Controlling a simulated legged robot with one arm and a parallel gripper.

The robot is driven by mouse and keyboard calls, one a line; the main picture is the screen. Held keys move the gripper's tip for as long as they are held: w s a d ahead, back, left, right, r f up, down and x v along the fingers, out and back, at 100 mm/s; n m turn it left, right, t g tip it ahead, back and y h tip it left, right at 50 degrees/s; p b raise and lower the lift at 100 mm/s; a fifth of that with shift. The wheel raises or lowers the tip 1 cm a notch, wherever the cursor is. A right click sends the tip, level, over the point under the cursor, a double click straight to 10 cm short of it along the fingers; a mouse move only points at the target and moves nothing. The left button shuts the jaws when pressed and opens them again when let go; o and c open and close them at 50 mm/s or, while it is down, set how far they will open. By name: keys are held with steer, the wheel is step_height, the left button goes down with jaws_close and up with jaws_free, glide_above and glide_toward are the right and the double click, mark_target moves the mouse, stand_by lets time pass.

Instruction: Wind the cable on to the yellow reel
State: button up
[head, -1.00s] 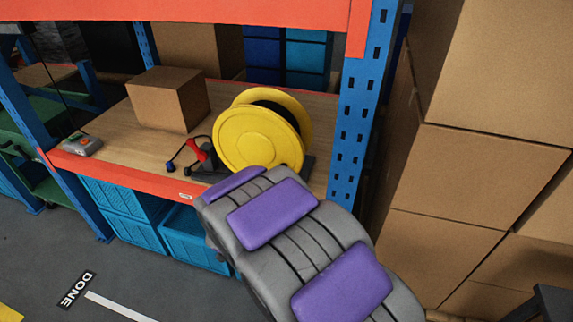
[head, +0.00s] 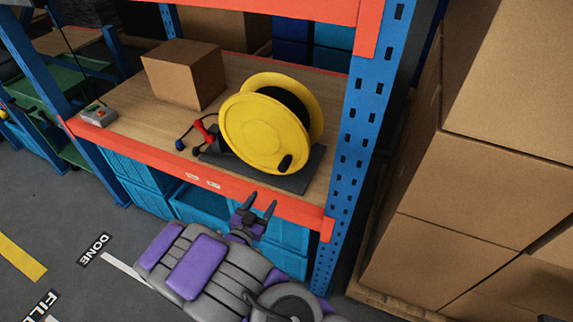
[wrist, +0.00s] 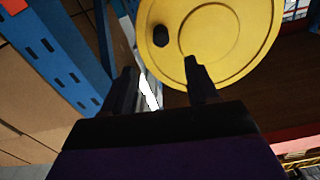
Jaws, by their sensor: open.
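The yellow reel (head: 262,130) stands on a dark base plate (head: 290,178) on the wooden shelf, with dark cable wound between its two discs. A black crank knob (head: 286,163) sticks out low on its front disc. A loose cable end with a dark plug (head: 180,145) and a red part (head: 206,130) lies left of the reel. My gripper (head: 257,206) is open and empty in front of the shelf's orange edge, below the reel. In the wrist view the reel's disc (wrist: 215,40) and knob (wrist: 160,36) show beyond the open fingers (wrist: 160,85).
A cardboard box (head: 183,75) stands on the shelf left of the reel. A grey control box (head: 98,114) is at the shelf's left front. A blue rack post (head: 365,130) and stacked cartons (head: 475,180) close off the right. Blue crates (head: 140,185) sit below.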

mark_target(281, 171)
steer(key=x, duration=0.3)
steer(key=b+x, duration=0.1)
steer(key=x, duration=0.5)
steer(key=shift+d+f, duration=0.1)
steer(key=shift+d, duration=0.3)
steer(key=b+x, duration=0.1)
steer(key=x, duration=0.2)
steer(key=a+x, duration=0.1)
steer(key=x, duration=0.2)
steer(key=shift+w+b, duration=0.35)
steer(key=shift+w+d, duration=0.45)
steer(key=shift+d, duration=0.1)
steer(key=shift+a, duration=0.25)
steer(key=shift+c, duration=0.3)
steer(key=shift+a, duration=0.2)
steer(key=c, duration=0.3)
steer(key=shift+d, duration=0.25)
steer(key=c, duration=0.5)
jaws_close()
